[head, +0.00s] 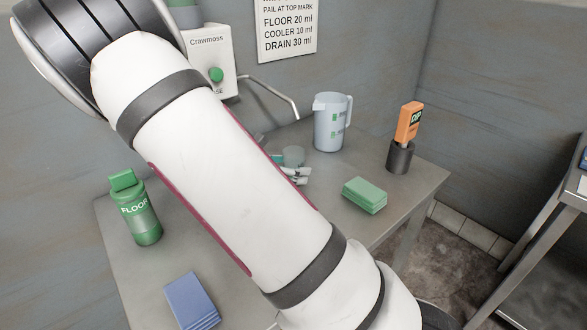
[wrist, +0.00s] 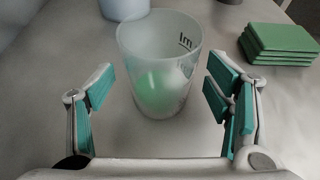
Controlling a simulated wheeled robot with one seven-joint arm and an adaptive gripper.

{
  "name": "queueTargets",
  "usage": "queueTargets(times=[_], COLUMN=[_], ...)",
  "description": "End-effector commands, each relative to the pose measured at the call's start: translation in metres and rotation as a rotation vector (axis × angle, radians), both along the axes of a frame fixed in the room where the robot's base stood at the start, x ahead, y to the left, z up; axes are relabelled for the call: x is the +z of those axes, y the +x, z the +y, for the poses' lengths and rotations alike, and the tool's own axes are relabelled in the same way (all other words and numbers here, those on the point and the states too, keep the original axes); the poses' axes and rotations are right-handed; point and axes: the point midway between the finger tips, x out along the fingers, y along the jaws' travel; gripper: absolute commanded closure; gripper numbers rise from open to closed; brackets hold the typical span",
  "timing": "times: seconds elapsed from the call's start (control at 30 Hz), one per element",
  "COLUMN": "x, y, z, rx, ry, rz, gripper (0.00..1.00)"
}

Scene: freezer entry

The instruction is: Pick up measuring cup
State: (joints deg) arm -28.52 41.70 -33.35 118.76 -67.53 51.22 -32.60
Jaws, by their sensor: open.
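The measuring cup (wrist: 158,62) is a small frosted, see-through cup with dark "ml" lettering near its rim. It stands upright on the grey table, and a green patch shows on or through its wall. In the head view the cup (head: 293,155) is small and partly hidden by my fingers. My gripper (wrist: 160,90) is open, with teal-padded fingers left and right of the cup's near part, apart from its wall. In the head view my gripper (head: 296,174) shows only partly past my arm.
A white jug (head: 331,125) stands behind the cup. Green pads (head: 364,195) lie to the right, near an orange tool in a dark holder (head: 399,158). A green FLOOR bottle (head: 140,215) and blue pads (head: 191,301) are left. A dispenser (head: 207,62) hangs on the wall.

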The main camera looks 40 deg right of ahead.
Motion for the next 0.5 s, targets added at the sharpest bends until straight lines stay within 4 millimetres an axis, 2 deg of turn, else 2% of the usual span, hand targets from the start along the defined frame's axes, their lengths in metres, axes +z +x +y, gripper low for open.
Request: queueTargets(times=[0.13,0.4,0.5], x=[-0.0062,-0.007,-0.007], y=[0.0004,0.0004,0.0004], z=[-0.0133,-0.0156,-0.0155], rx=[0.0,0.0,0.0], ry=[0.0,0.001,0.001], rz=[0.0,0.0,0.0], gripper=[0.28,0.28,0.5])
